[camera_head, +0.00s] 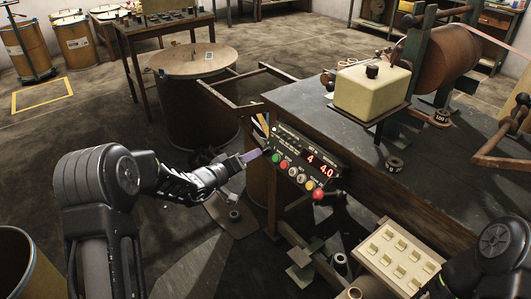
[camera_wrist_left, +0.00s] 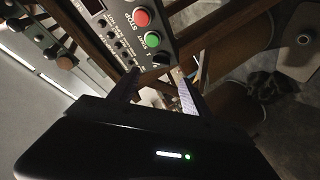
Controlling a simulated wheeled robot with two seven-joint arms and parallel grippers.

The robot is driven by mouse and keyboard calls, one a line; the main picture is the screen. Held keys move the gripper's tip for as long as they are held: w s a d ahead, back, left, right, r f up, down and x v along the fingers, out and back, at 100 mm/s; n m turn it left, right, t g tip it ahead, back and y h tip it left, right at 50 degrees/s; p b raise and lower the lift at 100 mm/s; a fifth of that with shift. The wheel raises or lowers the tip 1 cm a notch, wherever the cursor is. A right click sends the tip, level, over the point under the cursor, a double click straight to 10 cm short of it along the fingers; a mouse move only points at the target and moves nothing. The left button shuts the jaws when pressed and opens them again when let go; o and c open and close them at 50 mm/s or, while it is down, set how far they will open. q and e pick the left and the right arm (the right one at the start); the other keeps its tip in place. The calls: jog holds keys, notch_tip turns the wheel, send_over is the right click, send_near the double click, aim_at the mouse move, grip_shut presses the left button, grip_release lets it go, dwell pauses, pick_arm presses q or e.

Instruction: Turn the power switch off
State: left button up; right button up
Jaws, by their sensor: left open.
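The control panel (camera_head: 300,155) hangs at the near left corner of the workbench, with red lit digits reading 4 and 4.0. In the left wrist view the panel (camera_wrist_left: 118,30) shows a red STOP button (camera_wrist_left: 142,17), a green START button (camera_wrist_left: 152,39) and a black knob (camera_wrist_left: 161,58), likely the power switch. My left gripper (camera_head: 253,155) is at the panel's left end, and its fingers (camera_wrist_left: 157,88) are open with the knob just beyond and between them. Whether they touch it, I cannot tell. My right gripper is out of view.
The workbench (camera_head: 300,98) holds a cream box (camera_head: 371,92) and a large brown roll (camera_head: 452,52). A round-topped drum (camera_head: 194,62) stands behind my left arm. A cream switch board (camera_head: 398,254) is at the lower right.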

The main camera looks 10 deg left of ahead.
aim_at(264, 151)
pick_arm(q)
jog(key=shift+f, duration=0.1)
jog(key=shift+x, duration=3.9)
jog(key=shift+c, duration=0.4)
grip_shut()
